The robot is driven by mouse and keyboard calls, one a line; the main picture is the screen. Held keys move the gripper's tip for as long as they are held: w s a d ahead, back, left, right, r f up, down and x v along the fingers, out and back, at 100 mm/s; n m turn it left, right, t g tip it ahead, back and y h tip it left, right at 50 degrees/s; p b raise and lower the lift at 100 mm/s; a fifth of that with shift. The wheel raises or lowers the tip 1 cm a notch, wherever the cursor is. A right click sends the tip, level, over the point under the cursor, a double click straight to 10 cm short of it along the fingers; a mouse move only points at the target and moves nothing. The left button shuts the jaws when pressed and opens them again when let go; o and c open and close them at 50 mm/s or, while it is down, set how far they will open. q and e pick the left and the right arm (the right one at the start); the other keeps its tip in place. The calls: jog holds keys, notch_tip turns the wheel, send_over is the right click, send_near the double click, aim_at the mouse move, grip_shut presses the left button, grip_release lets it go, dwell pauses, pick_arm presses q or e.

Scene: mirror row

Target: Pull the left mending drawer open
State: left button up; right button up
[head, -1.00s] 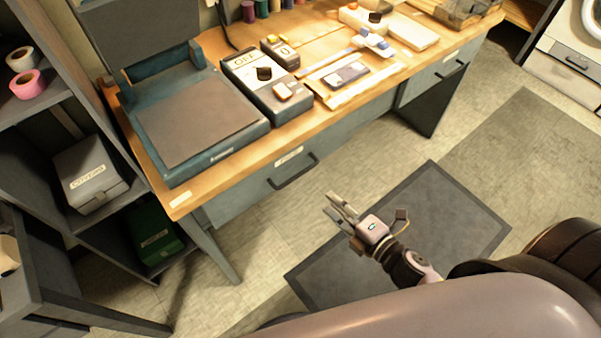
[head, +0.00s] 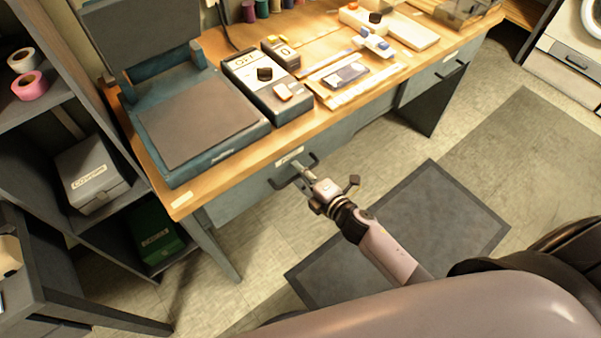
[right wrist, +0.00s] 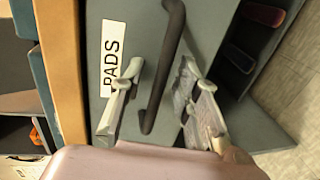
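The left mending drawer (head: 243,196) is shut under the left part of the wooden table. Its front is grey-green, with a dark bar handle (head: 279,184) and a white label. In the right wrist view the label (right wrist: 114,58) reads PADS and the handle (right wrist: 166,62) runs between my fingers. My right gripper (head: 299,174) is at the handle. In the right wrist view my right gripper (right wrist: 157,80) is open, one finger on each side of the bar, with gaps visible. My left gripper is not in view.
A heat press (head: 195,120) and a control box (head: 265,85) stand on the table (head: 182,199). Another drawer (head: 437,78) is at the right. Dark shelves (head: 75,225) stand at the left. A grey mat (head: 430,215) lies on the open floor.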

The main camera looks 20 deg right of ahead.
jog(key=shift+c, duration=0.4)
grip_shut()
dwell(0.4)
